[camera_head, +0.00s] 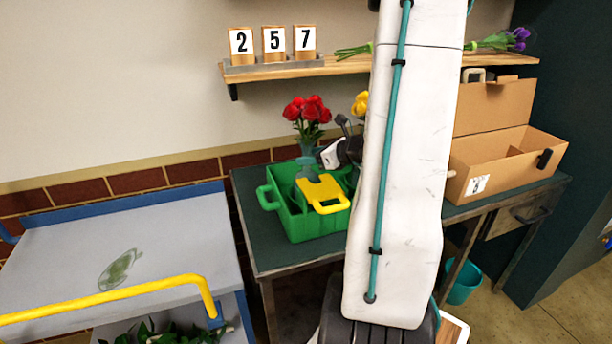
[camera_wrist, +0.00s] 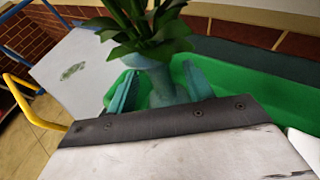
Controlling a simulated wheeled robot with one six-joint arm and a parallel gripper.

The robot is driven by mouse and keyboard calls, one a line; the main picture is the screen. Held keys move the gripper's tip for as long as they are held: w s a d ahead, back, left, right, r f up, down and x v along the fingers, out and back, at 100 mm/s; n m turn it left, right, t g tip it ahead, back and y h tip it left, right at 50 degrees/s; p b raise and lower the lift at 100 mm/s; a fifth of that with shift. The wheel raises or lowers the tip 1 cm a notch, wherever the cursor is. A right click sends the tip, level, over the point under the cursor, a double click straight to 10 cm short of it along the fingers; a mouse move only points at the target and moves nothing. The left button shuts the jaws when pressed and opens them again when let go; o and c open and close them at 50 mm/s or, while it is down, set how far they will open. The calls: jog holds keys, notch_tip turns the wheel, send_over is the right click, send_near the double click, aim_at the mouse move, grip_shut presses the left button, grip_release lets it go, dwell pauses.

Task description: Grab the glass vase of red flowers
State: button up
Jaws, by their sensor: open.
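The glass vase (camera_head: 308,157) is teal and holds red flowers (camera_head: 307,112) with green leaves. It stands upright at the green caddy; I cannot tell how its hidden base rests. In the wrist view the vase (camera_wrist: 163,82) is between the two teal fingers of my gripper (camera_wrist: 160,88), which is open around it. A gap shows on the right side; contact on the left is unclear. Only leaves and stems show above it there. In the head view my white arm hides much of the gripper.
The green caddy (camera_head: 268,198) with a yellow handle (camera_head: 323,193) sits on the dark table (camera_head: 258,253). Yellow flowers (camera_head: 360,104) are partly hidden by my arm. A cardboard box (camera_head: 510,168) stands to the right. A shelf (camera_head: 345,67) is above. A cart (camera_head: 175,235) is at left.

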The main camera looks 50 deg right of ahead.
jog(key=shift+w+f, duration=0.1)
jog(key=shift+w, duration=0.1)
grip_shut()
dwell(1.3)
